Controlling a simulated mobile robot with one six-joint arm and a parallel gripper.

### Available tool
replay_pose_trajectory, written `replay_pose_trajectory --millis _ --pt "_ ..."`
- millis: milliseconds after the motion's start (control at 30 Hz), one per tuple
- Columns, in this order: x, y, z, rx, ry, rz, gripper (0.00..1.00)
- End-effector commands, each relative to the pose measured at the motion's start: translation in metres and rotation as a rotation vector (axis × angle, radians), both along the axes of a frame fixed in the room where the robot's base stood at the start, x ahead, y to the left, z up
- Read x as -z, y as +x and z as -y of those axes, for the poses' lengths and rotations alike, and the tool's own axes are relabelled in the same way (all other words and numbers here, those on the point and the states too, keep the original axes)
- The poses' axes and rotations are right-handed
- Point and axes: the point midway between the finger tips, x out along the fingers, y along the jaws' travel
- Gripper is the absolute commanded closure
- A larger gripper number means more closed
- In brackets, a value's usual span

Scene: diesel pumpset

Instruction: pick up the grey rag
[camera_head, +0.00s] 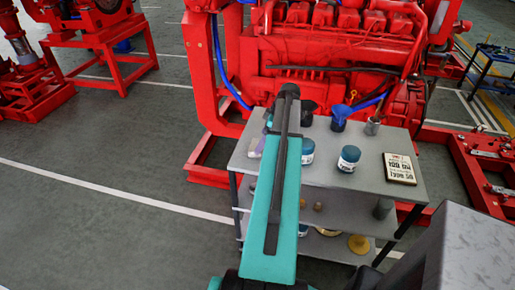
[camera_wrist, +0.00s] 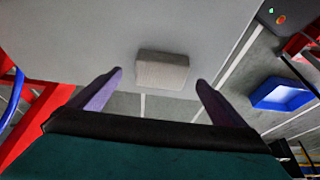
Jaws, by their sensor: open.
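A light grey, textured, block-shaped thing, which looks like the folded grey rag (camera_wrist: 162,70), lies on the grey top of the cart near its edge in the wrist view. My gripper (camera_wrist: 160,77) is open, with its two purple fingers apart and one to each side of the rag in the picture. The fingers appear short of the rag, and nothing is between them that I can see held. In the head view my teal arm reaches over the left part of the cart and hides most of the gripper; I cannot make out the rag there.
Open floor (camera_head: 110,180) lies to the left.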

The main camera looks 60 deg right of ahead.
Motion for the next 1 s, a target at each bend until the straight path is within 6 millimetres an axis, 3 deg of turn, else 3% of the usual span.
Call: replay_pose_trajectory --millis 500,1000 --pt "0.035 0.013 -0.007 0.0 0.0 0.0 0.04" --pt "0.039 0.013 -0.007 0.0 -0.001 0.0 0.04"
